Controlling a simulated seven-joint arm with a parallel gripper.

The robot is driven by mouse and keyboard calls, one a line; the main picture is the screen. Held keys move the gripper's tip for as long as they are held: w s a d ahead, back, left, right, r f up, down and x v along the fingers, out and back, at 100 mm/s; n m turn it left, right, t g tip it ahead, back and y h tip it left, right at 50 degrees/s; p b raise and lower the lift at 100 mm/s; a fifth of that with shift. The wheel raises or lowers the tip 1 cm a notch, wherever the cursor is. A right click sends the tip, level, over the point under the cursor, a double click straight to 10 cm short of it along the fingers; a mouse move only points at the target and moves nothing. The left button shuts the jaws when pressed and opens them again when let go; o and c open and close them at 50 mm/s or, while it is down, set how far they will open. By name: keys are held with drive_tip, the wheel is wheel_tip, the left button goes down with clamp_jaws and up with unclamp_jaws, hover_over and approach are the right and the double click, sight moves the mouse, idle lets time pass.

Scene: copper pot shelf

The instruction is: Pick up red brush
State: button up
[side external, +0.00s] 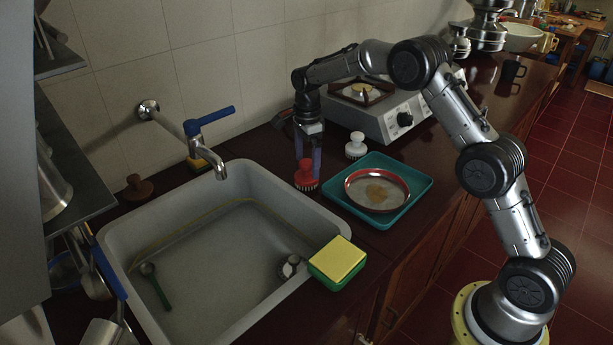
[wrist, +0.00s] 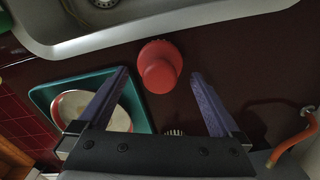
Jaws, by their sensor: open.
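The red brush (side external: 306,176) stands upright on the dark counter, between the sink and the teal tray. My gripper (side external: 309,160) points down right at the brush in the side view, its fingers partly overlapping it. In the wrist view the red brush (wrist: 159,67) lies ahead of and between the two open fingertips (wrist: 160,75), with space on both sides. The fingers are apart and hold nothing. Whether they are level with the knob of the brush cannot be told.
The teal tray (side external: 421,186) with a red-rimmed dish (side external: 377,190) is right of the brush. A white brush (side external: 356,146) stands behind it, near the stove (side external: 396,112). The sink (side external: 113,235) is at left, with a yellow-green sponge (side external: 338,262) at its edge.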

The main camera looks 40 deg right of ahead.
sight(305, 175)
drive_tip(key=f, duration=0.4)
drive_tip(key=shift+a+f, duration=0.2)
drive_tip(key=shift+a, duration=0.05)
drive_tip(key=shift+w, duration=0.1)
drive_tip(key=c, duration=1.2)
drive_tip(key=shift+r, duration=0.15)
drive_tip(key=shift+r, duration=0.2)
drive_tip(key=r, duration=0.3)
drive_tip(key=shift+s+r, duration=0.15)
drive_tip(key=shift+s, duration=0.15)
drive_tip(key=s+r, duration=0.3)
drive_tip(key=s, duration=0.1)
drive_tip(key=s+a+r, duration=0.1)
drive_tip(key=s+r, duration=0.2)
drive_tip(key=s, duration=0.2)
drive_tip(key=s+r, duration=0.3)
drive_tip(key=s, duration=0.1)
drive_tip(key=shift+s+a, duration=0.2)
